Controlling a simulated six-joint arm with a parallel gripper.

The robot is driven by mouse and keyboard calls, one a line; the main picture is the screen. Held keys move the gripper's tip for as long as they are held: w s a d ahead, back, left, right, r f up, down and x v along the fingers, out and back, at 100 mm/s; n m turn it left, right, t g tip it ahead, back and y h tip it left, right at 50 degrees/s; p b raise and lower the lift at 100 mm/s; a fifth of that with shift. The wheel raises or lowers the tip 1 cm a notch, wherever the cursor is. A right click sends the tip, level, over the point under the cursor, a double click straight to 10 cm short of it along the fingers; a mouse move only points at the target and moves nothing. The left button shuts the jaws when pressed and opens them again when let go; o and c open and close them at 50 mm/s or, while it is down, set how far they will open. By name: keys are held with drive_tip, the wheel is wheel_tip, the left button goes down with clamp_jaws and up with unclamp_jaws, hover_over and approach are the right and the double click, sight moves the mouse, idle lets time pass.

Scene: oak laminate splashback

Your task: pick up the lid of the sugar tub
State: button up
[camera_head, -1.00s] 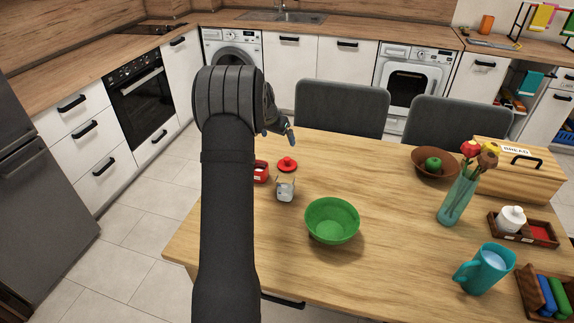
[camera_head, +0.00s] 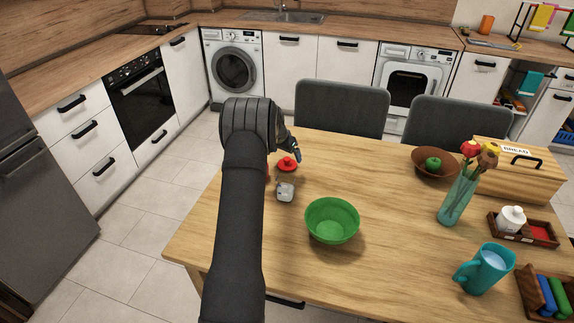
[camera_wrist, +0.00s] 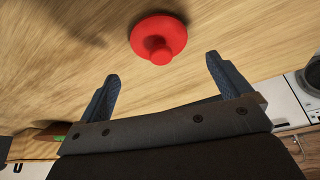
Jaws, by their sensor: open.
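The lid (camera_head: 287,164) is a round red disc with a knob on top, lying on the wooden table beside a small container (camera_head: 285,191) with a whitish top. In the wrist view the lid (camera_wrist: 158,37) lies just beyond and between my fingertips, knob towards me. My gripper (camera_wrist: 163,68) is open and empty, apart from the lid. In the head view my gripper (camera_head: 296,152) hangs close above and behind the lid. The red tub is almost wholly hidden behind my arm; only a sliver of red shows at its edge.
A green bowl (camera_head: 332,221) stands to the right of the small container. Farther right are a brown bowl (camera_head: 436,163) with a green apple, a flower vase (camera_head: 457,197), a teal jug (camera_head: 485,268) and a bread box (camera_head: 520,172). Grey chairs (camera_head: 341,107) stand behind the table.

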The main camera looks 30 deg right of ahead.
sight(287, 158)
drive_tip(key=x, duration=0.5)
drive_tip(key=shift+w+a+f, duration=0.1)
drive_tip(key=shift+a, duration=0.1)
drive_tip(key=c, duration=1)
